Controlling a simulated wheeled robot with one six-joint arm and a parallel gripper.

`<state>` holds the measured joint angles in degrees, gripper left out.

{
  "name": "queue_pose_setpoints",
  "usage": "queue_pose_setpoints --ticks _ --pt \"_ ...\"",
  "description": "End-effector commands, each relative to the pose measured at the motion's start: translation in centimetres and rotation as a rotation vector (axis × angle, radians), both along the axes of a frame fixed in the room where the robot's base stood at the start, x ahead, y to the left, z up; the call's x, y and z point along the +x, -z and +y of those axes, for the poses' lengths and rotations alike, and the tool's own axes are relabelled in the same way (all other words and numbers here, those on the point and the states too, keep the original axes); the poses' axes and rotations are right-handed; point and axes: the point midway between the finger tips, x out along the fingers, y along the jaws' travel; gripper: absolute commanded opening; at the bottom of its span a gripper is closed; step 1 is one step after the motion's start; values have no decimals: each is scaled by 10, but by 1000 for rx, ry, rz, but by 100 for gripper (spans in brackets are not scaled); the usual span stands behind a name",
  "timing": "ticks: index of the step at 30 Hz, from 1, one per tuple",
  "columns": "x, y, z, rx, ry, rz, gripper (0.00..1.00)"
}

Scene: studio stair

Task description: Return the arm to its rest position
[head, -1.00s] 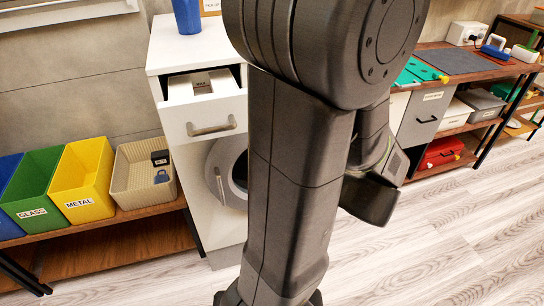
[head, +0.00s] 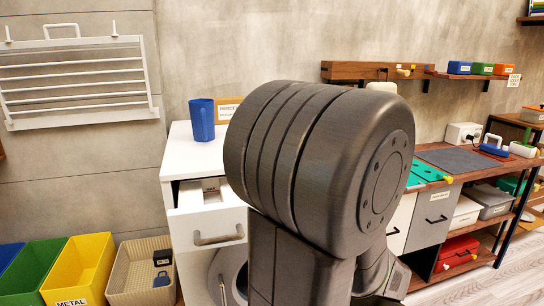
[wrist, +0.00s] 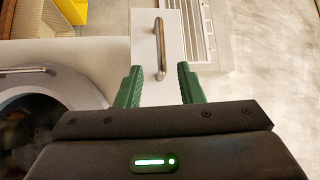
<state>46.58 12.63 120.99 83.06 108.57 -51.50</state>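My arm stands in the middle of the head view, its large dark joint in front of the white cabinet. My gripper (wrist: 159,88) shows in the wrist view with its two green fingers apart and nothing between them. Beyond the fingers is the drawer handle (wrist: 160,48), which also shows in the head view (head: 218,238). I cannot tell how far the fingertips are from it. The fingers do not appear to hold it. In the head view the gripper is hidden behind my arm.
The white cabinet's top drawer (head: 208,220) stands open with something inside. A blue cup (head: 202,120) stands on the cabinet top (head: 180,150). Yellow (head: 80,265) and green bins and a beige basket (head: 140,270) are at left. A workbench (head: 450,160) is at right, a wall shelf (head: 345,72) above.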

Motion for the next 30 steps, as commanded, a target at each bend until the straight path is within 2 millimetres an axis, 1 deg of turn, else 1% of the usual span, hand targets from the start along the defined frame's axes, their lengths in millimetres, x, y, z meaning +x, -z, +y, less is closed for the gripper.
queue_pose_setpoints --ticks 3,21,30 --pt "6 -3 14 0 -5 -1 34" --pt "37 -12 70 0 -3 -1 34" --pt "48 -15 89 0 -1 -1 34"
